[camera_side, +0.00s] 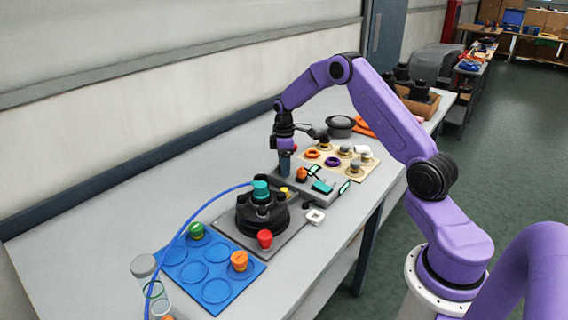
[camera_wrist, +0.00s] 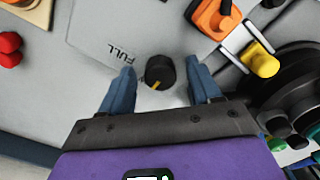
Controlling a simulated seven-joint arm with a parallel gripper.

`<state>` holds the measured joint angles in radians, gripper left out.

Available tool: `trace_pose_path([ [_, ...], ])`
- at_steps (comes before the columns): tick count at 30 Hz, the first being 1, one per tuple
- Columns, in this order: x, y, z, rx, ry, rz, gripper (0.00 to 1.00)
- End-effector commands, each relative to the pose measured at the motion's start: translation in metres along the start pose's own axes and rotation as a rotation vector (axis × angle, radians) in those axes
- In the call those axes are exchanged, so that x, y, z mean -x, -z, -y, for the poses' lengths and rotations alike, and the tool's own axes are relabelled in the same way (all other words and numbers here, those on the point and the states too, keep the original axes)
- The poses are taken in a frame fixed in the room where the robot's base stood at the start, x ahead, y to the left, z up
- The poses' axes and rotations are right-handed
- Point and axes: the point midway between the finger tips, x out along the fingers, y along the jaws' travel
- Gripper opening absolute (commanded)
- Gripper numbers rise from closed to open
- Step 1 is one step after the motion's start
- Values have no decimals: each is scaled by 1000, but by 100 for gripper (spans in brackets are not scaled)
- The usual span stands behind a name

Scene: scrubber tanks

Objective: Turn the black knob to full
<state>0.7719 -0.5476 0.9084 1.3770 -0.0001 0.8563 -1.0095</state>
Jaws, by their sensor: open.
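The black knob (camera_wrist: 160,72) sits on a grey panel in the wrist view. A yellow pointer line on it points toward the bottom of the picture, slightly left. The printed word FULL (camera_wrist: 121,53) is on the panel, up and left of the knob. My gripper (camera_wrist: 159,75) is open, with one blue finger on each side of the knob. Gaps show between both fingers and the knob. In the side view my gripper (camera_side: 286,158) points down over the far part of the panel, and I cannot make out the knob there.
An orange part (camera_wrist: 217,17) and a yellow knob (camera_wrist: 261,60) stand to the right of the black knob. A black round base with a teal top (camera_side: 261,190) stands nearer, beside a blue tray (camera_side: 210,272). A beige board (camera_side: 340,165) with rings lies behind. Bare table is at left.

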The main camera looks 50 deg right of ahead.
Motion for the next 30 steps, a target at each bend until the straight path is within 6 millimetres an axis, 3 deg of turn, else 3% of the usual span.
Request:
trace_pose_path([
  [2, 0, 0, 0, 0, 0, 0, 59],
  [6, 0, 0, 0, 0, 0, 0, 14],
  [7, 0, 0, 0, 0, 0, 0, 6],
  [20, 1, 0, 0, -73, -1, 0, 6],
  [30, 1, 0, 1, -337, 0, 0, 6],
])
